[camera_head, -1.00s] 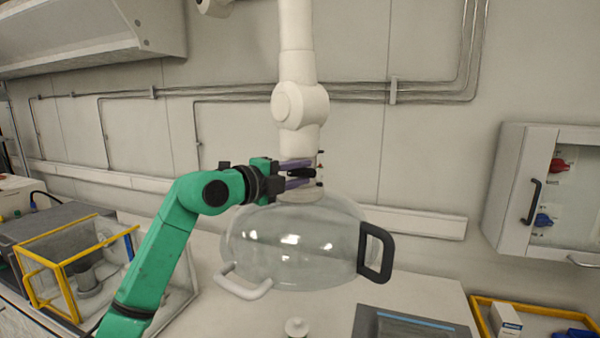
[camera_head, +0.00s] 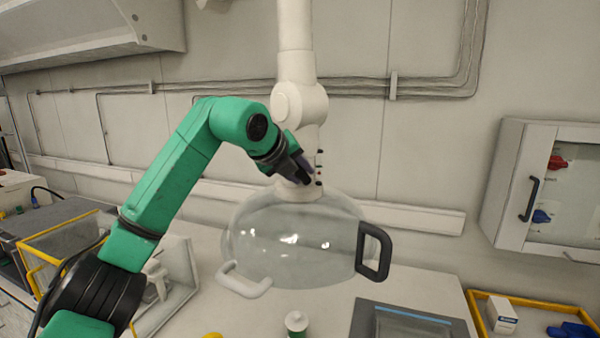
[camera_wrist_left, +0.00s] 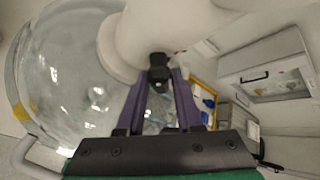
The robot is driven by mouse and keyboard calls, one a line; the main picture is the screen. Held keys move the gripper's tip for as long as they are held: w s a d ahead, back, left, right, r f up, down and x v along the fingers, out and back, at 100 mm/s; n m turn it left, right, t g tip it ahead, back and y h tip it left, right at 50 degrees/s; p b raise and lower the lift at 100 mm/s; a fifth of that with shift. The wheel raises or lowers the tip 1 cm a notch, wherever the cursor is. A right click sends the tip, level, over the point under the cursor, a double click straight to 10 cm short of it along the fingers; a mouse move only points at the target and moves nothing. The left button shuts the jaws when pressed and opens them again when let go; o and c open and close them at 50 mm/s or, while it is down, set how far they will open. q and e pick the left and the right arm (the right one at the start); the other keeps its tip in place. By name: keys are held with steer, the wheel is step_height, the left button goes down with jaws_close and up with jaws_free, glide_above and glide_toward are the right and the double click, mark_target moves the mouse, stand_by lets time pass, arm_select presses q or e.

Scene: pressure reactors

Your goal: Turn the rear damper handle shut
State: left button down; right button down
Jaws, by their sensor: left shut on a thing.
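The white extraction arm (camera_head: 296,50) hangs down the middle of the head view and ends in a clear dome hood (camera_head: 290,245) with a pale handle and a black handle. The damper handle (camera_wrist_left: 160,68) is a small black piece on the white duct above the dome. My left gripper (camera_head: 303,172) points down and to the right against the duct, just above the dome. Its purple fingers are shut on the damper handle in the left wrist view (camera_wrist_left: 161,82). In the head view the gripper hides most of this handle. My right gripper is not in view.
A wall cabinet (camera_head: 515,185) with a black handle is at right. A yellow-edged tray (camera_head: 480,300) and a grey panel device (camera_head: 405,325) sit on the bench. A yellow-framed clear box (camera_head: 35,275) is at left. A white-topped knob (camera_head: 297,320) stands below the dome.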

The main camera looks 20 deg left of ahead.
arm_select(q)
steer(key=m+g+y, duration=0.1)
steer(key=y, duration=0.1)
steer(key=shift+m+y, duration=0.3)
steer(key=shift+m+g+y, duration=0.7)
steer(key=shift+y, duration=0.6)
steer(key=c, duration=0.7)
jaws_free()
steer(key=shift+a, duration=0.15)
